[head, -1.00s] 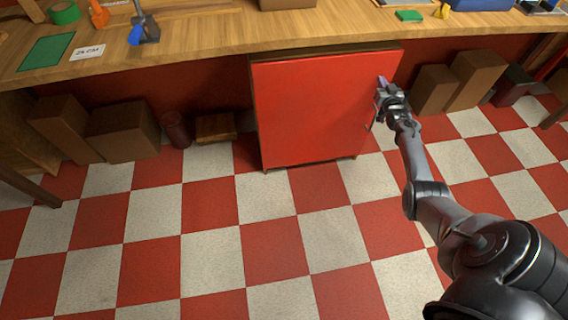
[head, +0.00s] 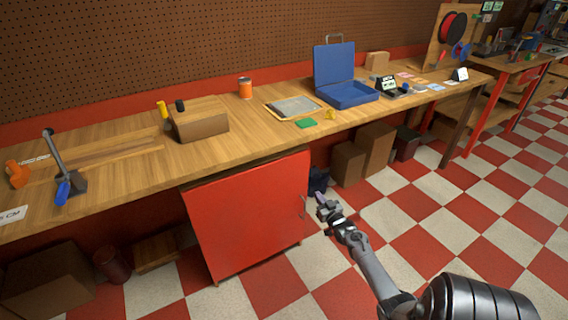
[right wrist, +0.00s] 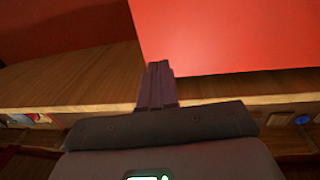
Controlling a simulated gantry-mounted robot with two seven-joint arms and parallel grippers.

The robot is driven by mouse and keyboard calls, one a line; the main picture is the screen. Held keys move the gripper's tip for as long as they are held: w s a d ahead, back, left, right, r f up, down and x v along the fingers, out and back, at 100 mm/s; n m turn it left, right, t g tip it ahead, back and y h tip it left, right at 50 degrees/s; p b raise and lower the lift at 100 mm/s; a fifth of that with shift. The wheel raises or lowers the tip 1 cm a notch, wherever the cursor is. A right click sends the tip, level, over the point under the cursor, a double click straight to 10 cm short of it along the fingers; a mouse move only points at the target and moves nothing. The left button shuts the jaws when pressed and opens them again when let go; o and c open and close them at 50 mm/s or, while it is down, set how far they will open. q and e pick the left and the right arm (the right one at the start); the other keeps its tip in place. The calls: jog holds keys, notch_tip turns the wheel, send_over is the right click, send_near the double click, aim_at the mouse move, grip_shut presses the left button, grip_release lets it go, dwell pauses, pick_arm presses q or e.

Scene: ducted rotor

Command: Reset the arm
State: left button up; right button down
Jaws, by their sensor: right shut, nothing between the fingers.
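My right gripper (head: 321,202) is shut and empty. In the head view it appears just right of the red cabinet (head: 245,215) under the workbench, close to the door's thin handle (head: 303,206). I cannot tell whether it touches the handle. The cabinet door looks closed. In the right wrist view the shut fingers (right wrist: 157,85) show with nothing between them, and the red cabinet panel (right wrist: 235,35) fills the upper right. My left gripper is not in view.
The checkered floor (head: 450,220) at right is open.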

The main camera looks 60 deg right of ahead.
jog(key=w+a+r+n+g+y+p, duration=0.1)
jog(key=a+r+n+y+p, duration=0.25)
jog(key=a, duration=1.25)
jog(key=w+a+r+n+g+y+p, duration=0.1)
jog(key=a+r+n+y+p, duration=0.25)
jog(key=a, duration=1.25)
jog(key=w+a+r+n+g+y+p, duration=0.15)
jog(key=a+r+y+p, duration=0.35)
jog(key=a, duration=1.2)
jog(key=s+a+r+n+g+p, duration=0.1)
jog(key=s+a+r+g, duration=0.2)
jog(key=s+a, duration=0.15)
jog(key=s+a+r+n+g, duration=0.1)
jog(key=s+a+r+g, duration=0.2)
jog(key=s, duration=0.3)
notch_tip(320, 180, up, 38)
jog(key=s+p, duration=0.1)
jog(key=p, duration=3.7)
jog(key=shift+f, duration=0.15)
